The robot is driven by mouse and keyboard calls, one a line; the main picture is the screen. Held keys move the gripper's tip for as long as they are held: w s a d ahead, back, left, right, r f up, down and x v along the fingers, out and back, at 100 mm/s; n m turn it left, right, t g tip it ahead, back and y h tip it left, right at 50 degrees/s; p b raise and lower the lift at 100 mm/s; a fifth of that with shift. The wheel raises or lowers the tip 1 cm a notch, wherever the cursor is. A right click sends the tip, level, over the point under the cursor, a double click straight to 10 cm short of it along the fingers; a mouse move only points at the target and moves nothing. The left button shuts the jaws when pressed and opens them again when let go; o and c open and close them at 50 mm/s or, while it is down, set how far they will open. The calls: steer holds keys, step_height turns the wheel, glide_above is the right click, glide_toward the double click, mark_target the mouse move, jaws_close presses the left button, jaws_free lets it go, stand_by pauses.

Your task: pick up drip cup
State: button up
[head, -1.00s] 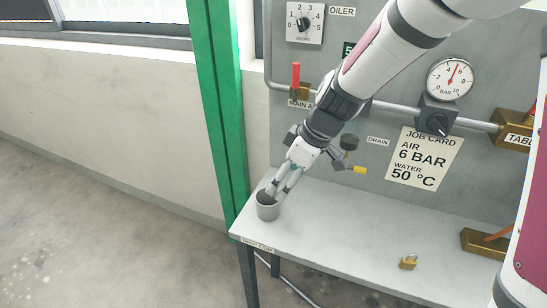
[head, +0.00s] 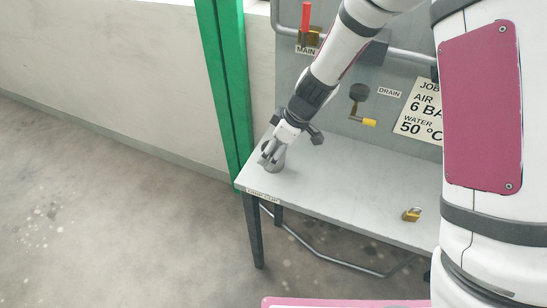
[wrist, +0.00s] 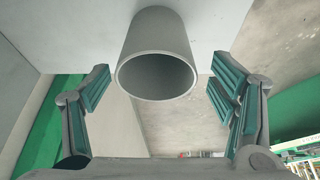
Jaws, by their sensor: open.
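The drip cup is a plain grey, open-topped cup (head: 277,161) on the left end of the grey bench in the head view, partly hidden by my gripper. In the wrist view the cup (wrist: 157,35) is at the top centre, its round mouth facing the camera and its inside empty. My gripper (head: 266,161) is at the cup in the head view. In the wrist view its two green-padded fingers (wrist: 160,90) are spread wide, one on each side of the cup, with a gap to it on both sides.
The bench top (head: 330,185) is clear between the cup and a brass padlock (head: 411,214). A panel with a yellow-tipped drain valve (head: 362,105) and a red-handled main valve (head: 307,25) rises behind. A green post (head: 224,90) stands close at left.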

steer(key=shift+x, duration=2.35)
steer(key=shift+w+d, duration=0.1)
steer(key=shift+w, duration=0.05)
steer(key=c, duration=1.3)
